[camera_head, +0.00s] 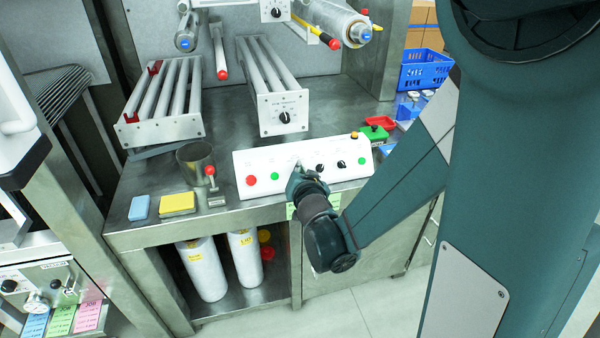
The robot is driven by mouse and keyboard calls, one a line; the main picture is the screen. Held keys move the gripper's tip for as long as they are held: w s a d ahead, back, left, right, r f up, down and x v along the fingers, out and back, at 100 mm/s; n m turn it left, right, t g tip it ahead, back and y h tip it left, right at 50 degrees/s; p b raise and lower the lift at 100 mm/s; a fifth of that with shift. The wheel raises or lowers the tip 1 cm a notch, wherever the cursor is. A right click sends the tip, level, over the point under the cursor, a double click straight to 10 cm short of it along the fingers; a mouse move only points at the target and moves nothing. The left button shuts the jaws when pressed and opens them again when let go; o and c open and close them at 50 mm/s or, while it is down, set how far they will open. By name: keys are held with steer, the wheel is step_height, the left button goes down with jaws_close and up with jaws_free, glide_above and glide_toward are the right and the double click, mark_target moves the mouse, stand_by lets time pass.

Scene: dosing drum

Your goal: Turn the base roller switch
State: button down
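A white control panel (240,163) with a sloped face stands along the front edge of the metal bench. It carries a red button (251,181), green buttons and black knobs, two of which show clearly (320,168), (341,164). My gripper (297,170) is at the middle of the panel face, left of these two knobs. My wrist hides its fingertips and whatever is under them. I cannot tell whether it touches a knob. A roller unit (283,100) with a black knob (285,117) stands behind the panel. The labels are too small to tell which switch is the base roller's.
A second roller rack (160,130), a metal cup (195,163), a red-topped lever (211,180), a yellow block (177,203) and a blue block (140,207) are left of the panel. Small red and green trays (378,123) and a blue basket (424,69) are to the right.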

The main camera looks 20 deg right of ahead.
steer(key=shift+m, duration=0.3)
steer(key=c, duration=2.6)
jaws_free()
steer(key=shift+w, duration=0.1)
steer(key=shift+s, duration=0.3)
steer(key=v, duration=1.1)
steer(key=shift+a, duration=0.15)
steer(key=shift+s+r, duration=0.15)
steer(key=shift+s, duration=0.05)
